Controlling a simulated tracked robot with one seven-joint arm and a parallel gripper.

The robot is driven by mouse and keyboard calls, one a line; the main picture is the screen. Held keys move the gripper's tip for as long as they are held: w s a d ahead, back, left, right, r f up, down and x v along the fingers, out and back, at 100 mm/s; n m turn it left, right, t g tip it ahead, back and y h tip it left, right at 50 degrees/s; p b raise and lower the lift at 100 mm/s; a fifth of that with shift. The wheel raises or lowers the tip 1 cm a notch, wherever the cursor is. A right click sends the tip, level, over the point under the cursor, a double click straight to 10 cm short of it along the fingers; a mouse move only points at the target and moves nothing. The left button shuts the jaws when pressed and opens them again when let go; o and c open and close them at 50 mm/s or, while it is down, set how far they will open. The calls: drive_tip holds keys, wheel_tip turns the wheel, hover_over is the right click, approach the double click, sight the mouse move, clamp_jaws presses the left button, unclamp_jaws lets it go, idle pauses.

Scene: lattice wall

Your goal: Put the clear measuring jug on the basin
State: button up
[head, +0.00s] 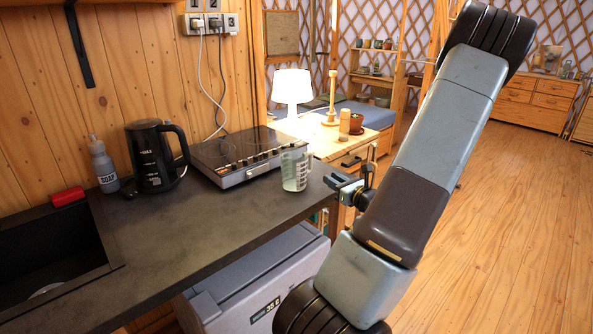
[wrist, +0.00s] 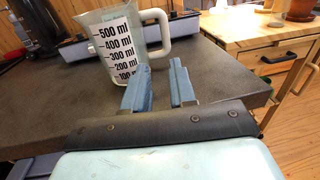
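My gripper (head: 340,183) is just right of the jug at counter height. In the wrist view, its two blue fingers (wrist: 158,85) are apart with nothing between them, short of the handle. The dark sunken basin (head: 50,245) is at the left end of the counter; its near part is cut off by the picture edge.
The countertop (head: 190,225) between jug and basin is clear. A wooden table (head: 330,145) with a lamp is beyond.

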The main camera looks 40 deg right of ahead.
approach(311, 163)
drive_tip(key=shift+m+h, duration=0.3)
drive_tip(key=w, duration=0.4)
drive_tip(key=shift+w+d+f, duration=0.25)
drive_tip(key=shift+d+f, duration=0.15)
drive_tip(key=shift+w+d+r, duration=0.1)
drive_tip(key=shift+w+r, duration=0.05)
drive_tip(key=shift+w, duration=1.35)
drive_tip(key=shift+w+d+r, duration=0.1)
drive_tip(key=shift+w, duration=1.4)
clamp_jaws()
